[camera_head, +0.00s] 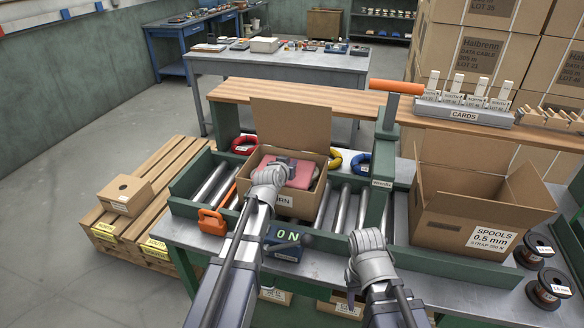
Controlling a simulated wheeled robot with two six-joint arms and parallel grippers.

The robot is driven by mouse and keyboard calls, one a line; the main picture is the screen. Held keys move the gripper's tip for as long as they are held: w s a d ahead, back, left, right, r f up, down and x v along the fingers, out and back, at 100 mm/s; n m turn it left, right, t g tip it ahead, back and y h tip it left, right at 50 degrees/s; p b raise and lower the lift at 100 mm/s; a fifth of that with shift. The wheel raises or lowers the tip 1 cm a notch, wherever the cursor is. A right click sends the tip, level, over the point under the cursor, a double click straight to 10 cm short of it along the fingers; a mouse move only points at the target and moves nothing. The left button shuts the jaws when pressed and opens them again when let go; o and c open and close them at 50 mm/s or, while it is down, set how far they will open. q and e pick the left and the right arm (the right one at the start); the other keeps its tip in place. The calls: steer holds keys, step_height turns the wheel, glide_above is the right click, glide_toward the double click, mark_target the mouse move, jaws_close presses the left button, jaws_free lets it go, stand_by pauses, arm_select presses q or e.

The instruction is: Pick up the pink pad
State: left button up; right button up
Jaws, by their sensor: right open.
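The pink pad (304,174) lies inside an open cardboard box (296,205) on the roller conveyor, with its left part hidden. My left gripper (284,164) is over the left side of this box, at the pad's left edge. Its fingertips are small and partly hidden, so I cannot tell whether they touch the pad or how wide the jaws are. My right gripper (367,240) is open and empty, in front of the conveyor, between the two boxes.
A larger open box labelled spools (462,222) stands at the right, with dark spools (549,287) beside it. A green post (381,160) with an orange bar (397,87) rises between the boxes. A display (286,243) and an orange strapping tool (212,222) sit in front.

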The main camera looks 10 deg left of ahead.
arm_select(q)
steer(key=o, duration=1.2)
steer(key=shift+o, duration=0.2)
